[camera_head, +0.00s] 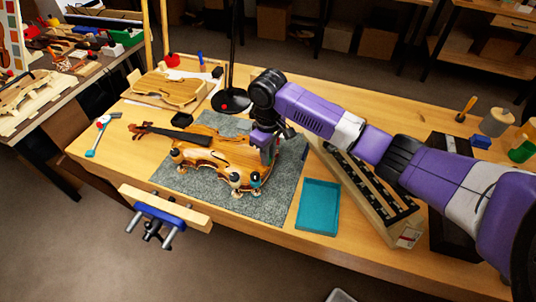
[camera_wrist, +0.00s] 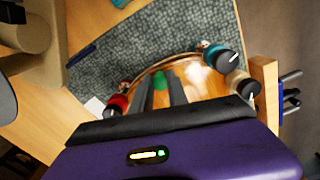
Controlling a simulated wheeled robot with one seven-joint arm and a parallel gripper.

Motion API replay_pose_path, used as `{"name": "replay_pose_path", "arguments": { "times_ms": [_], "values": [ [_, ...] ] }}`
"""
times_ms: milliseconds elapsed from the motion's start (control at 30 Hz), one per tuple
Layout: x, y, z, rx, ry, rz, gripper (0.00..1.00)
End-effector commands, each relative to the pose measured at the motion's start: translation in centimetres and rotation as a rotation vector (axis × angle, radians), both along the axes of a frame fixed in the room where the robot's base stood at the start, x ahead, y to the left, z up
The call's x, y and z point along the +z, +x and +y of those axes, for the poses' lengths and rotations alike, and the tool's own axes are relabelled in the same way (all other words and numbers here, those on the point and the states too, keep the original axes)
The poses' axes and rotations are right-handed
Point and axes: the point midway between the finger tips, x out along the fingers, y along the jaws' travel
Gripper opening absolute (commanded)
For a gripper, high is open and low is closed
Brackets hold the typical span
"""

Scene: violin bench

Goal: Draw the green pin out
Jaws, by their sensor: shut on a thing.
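The violin (camera_head: 213,152) lies on a grey mat, its neck toward the left and several clamps along its edge. My gripper (camera_head: 268,152) is over the violin's right end in the head view. In the wrist view my gripper (camera_wrist: 161,78) has its two dark fingers close together, with the green pin (camera_wrist: 160,80) between them. The gripper is shut on the green pin. The pin's lower part is hidden, and I cannot tell how deep it sits. The pin is hidden by the gripper in the head view.
Red (camera_wrist: 118,103), teal (camera_wrist: 223,57) and cream-topped (camera_wrist: 243,86) clamps stand close around the fingers. An empty teal tray (camera_head: 318,207) lies right of the mat (camera_head: 285,190). A long case (camera_head: 375,195) stands beyond it. A blue vise (camera_head: 160,213) is at the front edge.

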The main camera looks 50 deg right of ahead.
Motion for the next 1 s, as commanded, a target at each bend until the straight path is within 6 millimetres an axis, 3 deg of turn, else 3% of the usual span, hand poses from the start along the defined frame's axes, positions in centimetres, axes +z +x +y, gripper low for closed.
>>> {"name": "replay_pose_path", "arguments": {
  "times_ms": [1000],
  "values": [
    [0.88, 0.01, -0.01, 0.000, 0.000, 0.000, 0.00]
  ]
}}
